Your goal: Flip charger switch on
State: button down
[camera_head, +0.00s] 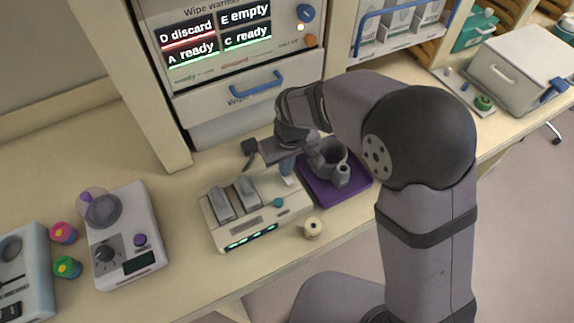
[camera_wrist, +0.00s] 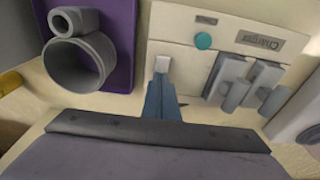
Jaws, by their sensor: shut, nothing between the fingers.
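The charger (camera_head: 262,218) is a pale box on the counter with two grey units in its top, a teal button (camera_head: 278,202) and a lit green strip on its front. The wrist view shows the charger (camera_wrist: 178,22) at upper right, with its label and teal button (camera_wrist: 203,40). A small whitish switch (camera_wrist: 162,63) sits at the charger's corner beside the purple mat. My gripper (camera_wrist: 161,84) is shut and empty, its blue-grey fingertips right at the switch; I cannot tell whether they touch it. In the head view my gripper (camera_head: 287,164) is over the charger's back right corner. The switch's position is unclear.
A purple mat (camera_head: 318,196) with a grey ring-shaped holder (camera_head: 330,158) lies right of the charger. A cream spool-like piece (camera_head: 312,228) stands in front. A white dial device (camera_head: 122,225) is at left. The wipe warmer's drawer (camera_head: 238,98) is behind. Counter between the devices is clear.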

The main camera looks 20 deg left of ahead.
jog(key=shift+s+d+f, duration=0.2)
jog(key=shift+s, duration=0.05)
jog(key=shift+s+d, duration=0.5)
jog(key=shift+d, duration=0.05)
jog(key=shift+r, duration=0.15)
jog(key=shift+r+p, duration=0.45)
jog(key=shift+p, duration=0.05)
notch_tip(320, 180, up, 13)
jog(key=s+d, duration=0.1)
jog(key=shift+s+d, duration=0.15)
dwell(0.3)
